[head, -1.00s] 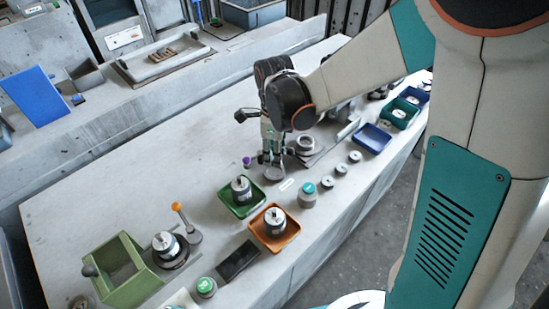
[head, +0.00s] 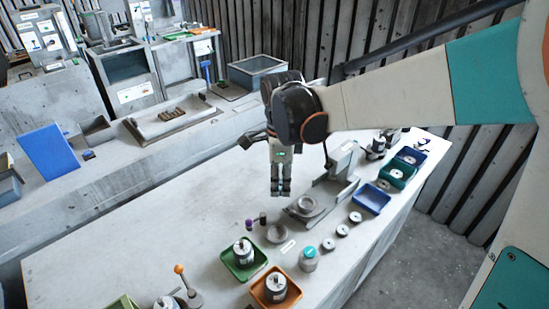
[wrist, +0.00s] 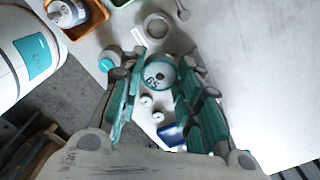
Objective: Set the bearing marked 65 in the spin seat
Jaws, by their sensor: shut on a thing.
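My gripper (head: 281,192) is above the bench in the head view, fingers pointing down. In the wrist view, my gripper (wrist: 158,72) is shut on a round pale bearing (wrist: 157,78) with a teal rim, marked 65. The bearing is hard to make out in the head view. A grey ring-shaped seat (head: 277,234) stands on the bench below my gripper, beside a small white label. It also shows in the wrist view (wrist: 157,25), beyond the bearing. Another round fixture (head: 306,205) sits on a plate to the right. I cannot tell which is the spin seat.
Small bearings (head: 342,230) lie along the bench's front edge near a teal-capped jar (head: 309,259). Green (head: 240,273) and orange (head: 262,300) trays hold motor-like parts. A blue tray (head: 371,198) is at right. The bench's left middle is clear.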

